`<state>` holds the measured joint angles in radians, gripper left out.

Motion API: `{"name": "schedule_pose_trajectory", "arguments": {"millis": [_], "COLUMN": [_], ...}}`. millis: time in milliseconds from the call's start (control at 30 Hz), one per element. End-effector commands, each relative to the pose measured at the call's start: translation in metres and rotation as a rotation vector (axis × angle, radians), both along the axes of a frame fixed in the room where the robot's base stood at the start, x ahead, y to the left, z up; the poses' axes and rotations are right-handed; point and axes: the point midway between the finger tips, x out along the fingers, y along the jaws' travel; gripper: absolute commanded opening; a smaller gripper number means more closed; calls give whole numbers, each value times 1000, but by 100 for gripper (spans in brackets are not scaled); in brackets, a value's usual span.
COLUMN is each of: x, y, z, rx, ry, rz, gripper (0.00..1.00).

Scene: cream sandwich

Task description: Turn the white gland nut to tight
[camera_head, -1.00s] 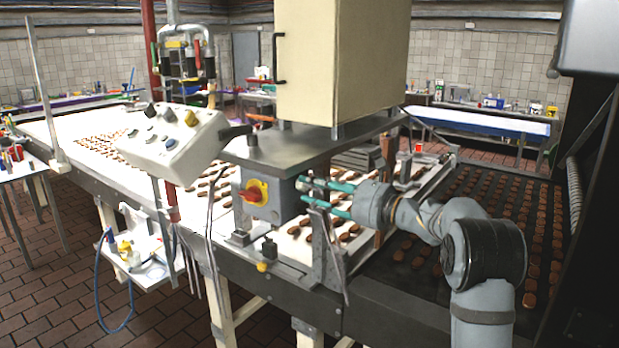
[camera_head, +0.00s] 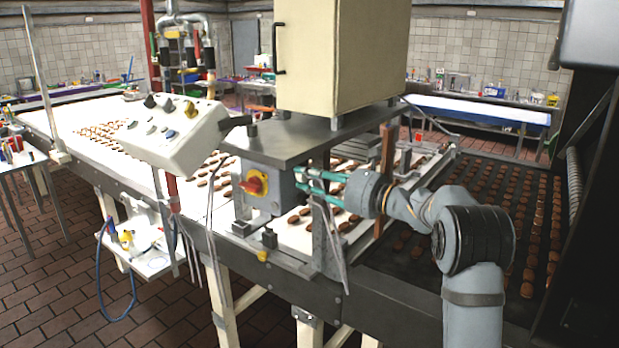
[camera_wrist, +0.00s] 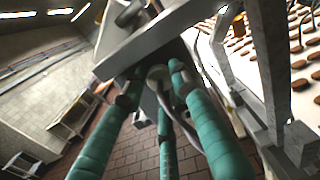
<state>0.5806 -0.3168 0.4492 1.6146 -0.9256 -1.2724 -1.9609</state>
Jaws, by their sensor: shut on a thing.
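The white gland nut (camera_wrist: 157,74) shows small and pale in the wrist view, under the grey box and between my fingertips, with a cable near it. My gripper (camera_wrist: 155,88) has long teal fingers closed around it; the exact contact is partly hidden. In the head view my gripper (camera_head: 299,181) reaches left to the right side of the grey switch box (camera_head: 284,190) with the red and yellow rotary switch (camera_head: 253,184).
Metal brackets (camera_head: 325,240) and hanging cables stand close below my fingers. A steel plate (camera_head: 300,140) carrying a cream cabinet (camera_head: 333,60) is just above. A conveyor with brown biscuits (camera_head: 490,215) runs behind. A tilted control panel (camera_head: 175,137) stands left.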

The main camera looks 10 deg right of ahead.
Motion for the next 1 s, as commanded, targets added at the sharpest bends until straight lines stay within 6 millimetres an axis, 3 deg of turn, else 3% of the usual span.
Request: {"name": "schedule_pose_trajectory", "arguments": {"millis": [667, 700, 800, 1000], "x": [0, 0, 0, 0], "y": [-1, -1, -1, 0], "z": [-1, -1, -1, 0], "rx": [102, 102, 101, 102], "ry": [96, 96, 95, 95], "rz": [-1, -1, -1, -1], "gripper": [1, 29, 35, 35]}}
